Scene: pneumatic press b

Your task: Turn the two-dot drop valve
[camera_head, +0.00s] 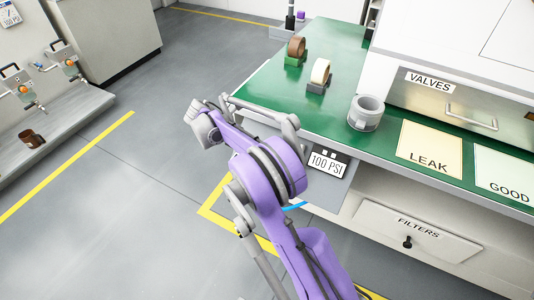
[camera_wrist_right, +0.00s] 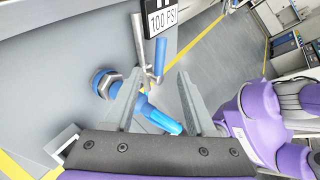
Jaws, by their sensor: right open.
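The two-dot sign reading 100 PSI (camera_head: 327,163) hangs on the front of the green-topped bench; its lower part shows in the right wrist view (camera_wrist_right: 162,20). Below it in the wrist view is the drop valve, with a blue lever (camera_wrist_right: 159,57) beside a metal pipe. A blue-ringed fitting (camera_wrist_right: 104,83) sits on the panel and a blue hose (camera_wrist_right: 161,118) lies below. My right gripper (camera_wrist_right: 159,74) is open and empty, its fingers spread on either side of the lever and hose; contact cannot be told. My arm hides the valve in the head view. My left gripper is not in view.
The bench (camera_head: 255,88) carries two tape rolls, a grey ring-shaped part (camera_head: 366,113) and LEAK and GOOD sheets. A FILTERS drawer (camera_head: 417,240) is below. Another valve station (camera_head: 25,90) stands at left. The grey floor between is open.

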